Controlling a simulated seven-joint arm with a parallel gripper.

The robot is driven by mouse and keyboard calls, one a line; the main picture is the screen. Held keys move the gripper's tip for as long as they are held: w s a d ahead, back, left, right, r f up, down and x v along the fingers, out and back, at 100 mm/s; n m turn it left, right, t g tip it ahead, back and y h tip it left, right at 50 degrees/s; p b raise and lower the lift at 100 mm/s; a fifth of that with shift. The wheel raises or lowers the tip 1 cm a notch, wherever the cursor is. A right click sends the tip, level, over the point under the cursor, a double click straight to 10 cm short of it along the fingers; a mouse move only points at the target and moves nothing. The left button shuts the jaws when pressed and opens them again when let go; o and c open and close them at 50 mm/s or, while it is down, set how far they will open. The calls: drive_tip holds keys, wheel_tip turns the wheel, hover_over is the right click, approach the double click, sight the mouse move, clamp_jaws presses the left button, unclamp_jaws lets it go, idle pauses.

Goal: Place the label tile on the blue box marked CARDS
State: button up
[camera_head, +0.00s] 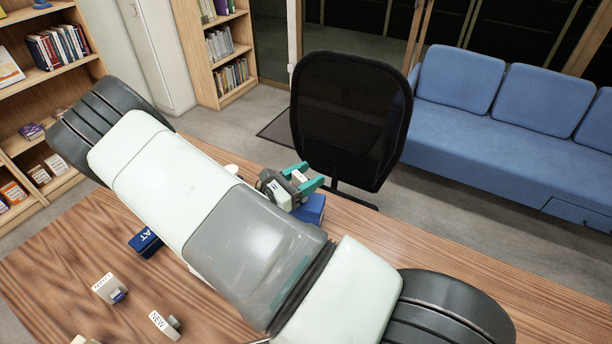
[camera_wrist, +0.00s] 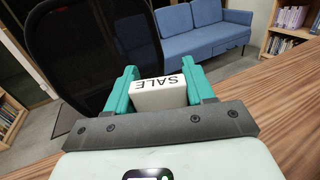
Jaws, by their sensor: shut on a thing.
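My gripper (camera_head: 305,176) is shut on a white label tile (camera_wrist: 160,95), held between its two teal fingers. The tile reads SALE, upside down in the wrist view; it shows small in the head view (camera_head: 299,177). A blue box (camera_head: 313,210) is close by my gripper, just below it in the head view and partly hidden by my arm; no marking on it is readable. Another blue box (camera_head: 146,243), with white letters ending in AT, is left of my arm and partly covered by it. I cannot read CARDS on either box.
A tile reading NEW (camera_head: 158,322) and another small lettered tile (camera_head: 108,287) stand on the wooden table (camera_head: 50,270) at lower left. A black mesh chair (camera_head: 350,120) stands behind the table. A blue sofa (camera_head: 510,130) and bookshelves (camera_head: 215,55) are farther back.

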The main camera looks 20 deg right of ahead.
drive_tip(key=shift+f, duration=0.1)
drive_tip(key=o, duration=1)
drive_tip(key=shift+o, duration=0.2)
